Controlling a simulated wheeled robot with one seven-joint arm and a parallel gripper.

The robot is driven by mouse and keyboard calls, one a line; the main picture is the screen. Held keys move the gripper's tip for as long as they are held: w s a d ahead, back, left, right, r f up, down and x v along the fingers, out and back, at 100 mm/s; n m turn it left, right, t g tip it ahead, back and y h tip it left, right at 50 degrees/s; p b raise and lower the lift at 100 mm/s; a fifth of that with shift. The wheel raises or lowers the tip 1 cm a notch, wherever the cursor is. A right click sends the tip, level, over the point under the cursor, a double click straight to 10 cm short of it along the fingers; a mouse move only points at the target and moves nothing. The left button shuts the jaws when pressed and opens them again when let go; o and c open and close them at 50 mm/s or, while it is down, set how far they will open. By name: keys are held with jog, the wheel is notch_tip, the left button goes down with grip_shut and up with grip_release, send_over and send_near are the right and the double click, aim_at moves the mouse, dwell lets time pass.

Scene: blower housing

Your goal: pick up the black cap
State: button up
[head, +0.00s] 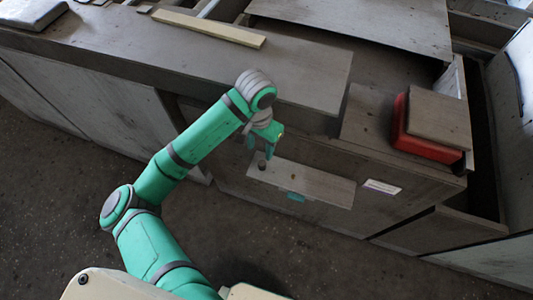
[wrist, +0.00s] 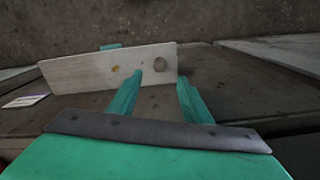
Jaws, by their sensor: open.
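The black cap (head: 262,165) looks like a small dark round piece. It sits near the left end of a pale shelf board (head: 325,186). In the wrist view the two green fingers (wrist: 158,76) stand apart on either side of the cap's line. I cannot tell the exact gap between fingertips and cap.
A small yellowish piece (wrist: 115,69) sits on the same board. A grey worktop (head: 310,80) overhangs behind the gripper. A red box (head: 432,151) with a board on top stands to the right. A white label (head: 382,187) is on the front panel. Open floor lies in front.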

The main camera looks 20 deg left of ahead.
send_over(262, 163)
jog(key=f, duration=0.4)
jog(key=shift+s+a+f, duration=0.2)
jog(key=shift+s, duration=0.1)
jog(key=shift+s+d+f, duration=0.1)
jog(key=shift+f, duration=0.45)
jog(key=shift+w+f, duration=0.15)
jog(key=shift+f, duration=1.15)
jog(key=shift+w+f, duration=0.1)
jog(key=shift+f, duration=1.2)
jog(key=c, duration=1.1)
